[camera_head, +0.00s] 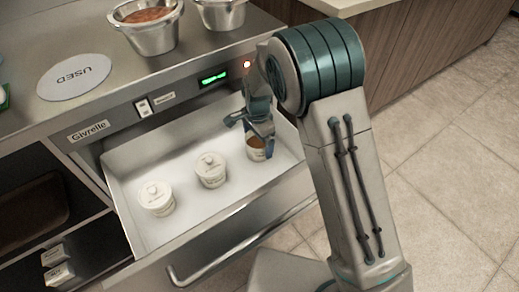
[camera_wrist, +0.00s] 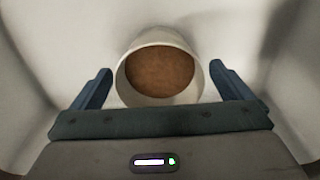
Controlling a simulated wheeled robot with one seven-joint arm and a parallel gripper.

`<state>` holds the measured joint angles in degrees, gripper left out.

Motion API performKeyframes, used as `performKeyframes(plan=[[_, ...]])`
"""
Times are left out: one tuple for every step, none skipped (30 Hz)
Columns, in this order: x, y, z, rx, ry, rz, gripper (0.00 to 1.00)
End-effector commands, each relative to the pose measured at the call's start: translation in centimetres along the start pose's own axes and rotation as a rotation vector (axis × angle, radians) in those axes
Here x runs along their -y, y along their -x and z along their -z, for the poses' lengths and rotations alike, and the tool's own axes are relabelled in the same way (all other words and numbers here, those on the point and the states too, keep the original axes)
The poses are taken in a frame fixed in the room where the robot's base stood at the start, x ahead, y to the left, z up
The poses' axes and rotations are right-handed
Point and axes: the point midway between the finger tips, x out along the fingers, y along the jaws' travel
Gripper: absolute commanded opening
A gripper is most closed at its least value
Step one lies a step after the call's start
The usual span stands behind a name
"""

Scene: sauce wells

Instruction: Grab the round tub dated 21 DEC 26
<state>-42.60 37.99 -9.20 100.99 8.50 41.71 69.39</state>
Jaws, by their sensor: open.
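Three round white tubs are in the open drawer (camera_head: 188,219) in the head view. The left tub (camera_head: 156,198) and the middle tub (camera_head: 211,170) have white lids with knobs. The right tub (camera_head: 256,154) shows brown contents and no lid. Their labels are too small to read, so I cannot tell which is dated 21 DEC 26. My gripper (camera_head: 250,120) is over the right tub. In the wrist view my gripper (camera_wrist: 160,88) is open, with one finger on each side of that tub (camera_wrist: 158,72). Its fingers look apart from the tub walls.
The drawer walls surround the tubs closely on the right. On the steel counter above stand metal wells, one with red sauce (camera_head: 148,17), and a grey disc marked USED (camera_head: 75,74). Small boxes (camera_head: 57,265) sit on the lower left shelf.

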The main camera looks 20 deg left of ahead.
Motion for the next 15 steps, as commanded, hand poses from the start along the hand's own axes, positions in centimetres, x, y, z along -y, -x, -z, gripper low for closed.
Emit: performKeyframes(plan=[[-0.1, -1.2, 0.0, 0.000, -0.001, -0.002, 0.99], [-0.1, -1.7, 0.1, 0.000, -0.001, -0.002, 0.99], [-0.1, -2.3, 0.1, 0.000, -0.001, -0.003, 0.99], [-0.1, -2.7, 0.1, 0.000, -0.001, -0.003, 0.99], [-0.1, -3.1, 0.1, 0.000, -0.001, -0.002, 0.99], [-0.1, -3.3, 0.1, 0.000, -0.001, -0.001, 0.99], [-0.1, -3.4, 0.1, -0.001, -0.001, 0.000, 0.99], [-0.1, -3.5, 0.1, -0.001, -0.001, 0.000, 0.99], [-0.1, -3.4, 0.1, -0.001, -0.001, 0.001, 0.99], [-0.1, -3.4, 0.1, -0.001, -0.001, 0.001, 0.99], [-0.1, -3.4, 0.1, -0.001, -0.001, 0.001, 0.99], [-0.1, -3.4, 0.1, 0.000, -0.001, 0.001, 0.99], [-0.1, -3.4, 0.1, 0.000, -0.001, 0.001, 0.99], [-0.1, -3.4, 0.1, 0.000, -0.001, 0.001, 0.90], [-0.1, -3.4, 0.1, 0.000, -0.001, 0.001, 0.79]])
